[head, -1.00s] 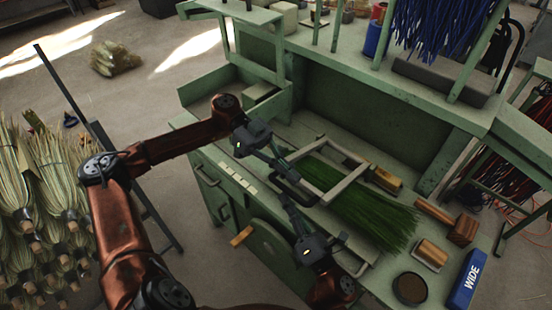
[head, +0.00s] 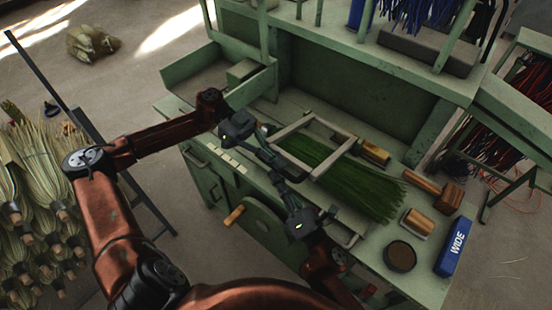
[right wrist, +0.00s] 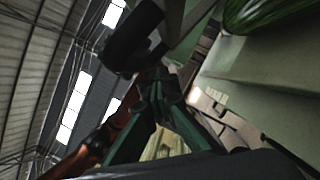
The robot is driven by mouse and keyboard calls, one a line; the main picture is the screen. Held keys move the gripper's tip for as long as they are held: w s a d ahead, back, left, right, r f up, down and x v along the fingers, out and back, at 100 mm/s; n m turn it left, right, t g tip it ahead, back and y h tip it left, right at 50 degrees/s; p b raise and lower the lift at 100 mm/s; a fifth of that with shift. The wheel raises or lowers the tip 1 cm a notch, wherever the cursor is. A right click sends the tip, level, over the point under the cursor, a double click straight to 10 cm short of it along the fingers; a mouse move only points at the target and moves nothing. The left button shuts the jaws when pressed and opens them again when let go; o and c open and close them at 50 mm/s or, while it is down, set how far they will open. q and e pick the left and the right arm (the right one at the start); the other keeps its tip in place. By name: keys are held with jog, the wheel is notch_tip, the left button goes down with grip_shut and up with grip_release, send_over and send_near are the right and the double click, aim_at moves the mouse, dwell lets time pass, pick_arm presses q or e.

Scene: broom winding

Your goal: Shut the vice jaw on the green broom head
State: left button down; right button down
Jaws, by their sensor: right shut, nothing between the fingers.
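The green broom head (head: 365,190) lies on the bench with its bristles fanned to the lower right. The pale rectangular vice frame (head: 340,166) surrounds its upper end; the gap between jaw and bristles is too small to judge. My left gripper (head: 285,166) reaches in from the left to the near left side of the frame; its finger gap is unclear. My right gripper (head: 277,180) is shut and empty just below the left one, at the bench's near edge. In the right wrist view its fingers (right wrist: 163,88) meet near a dark part. Contact with the vice is unclear.
A mallet (head: 445,193), a wooden brush-like block (head: 416,222), a dark round tin (head: 400,256) and a blue WIDE box (head: 455,247) sit at the right of the bench. A shelf with blue bristles stands behind. A wooden handle (head: 234,215) sticks out in front.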

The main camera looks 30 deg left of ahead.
pick_arm(q)
jog(key=shift+s+f+g, duration=0.15)
jog(key=shift+s+f, duration=0.05)
jog(key=shift+f, duration=0.3)
jog(key=shift+s+f+g, duration=0.15)
jog(key=shift+s+f, duration=0.05)
jog(key=shift+f, duration=0.3)
pick_arm(e)
jog(key=shift+f, duration=0.15)
jog(key=c, duration=2.4)
grip_release()
pick_arm(q)
jog(key=shift+w, duration=0.1)
pick_arm(e)
jog(key=o, duration=0.3)
jog(key=shift+w, duration=0.1)
pick_arm(q)
jog(key=shift+r, duration=0.15)
pick_arm(e)
jog(key=shift+o, duration=0.8)
jog(key=shift+r, duration=0.25)
pick_arm(q)
jog(key=shift+w, duration=0.1)
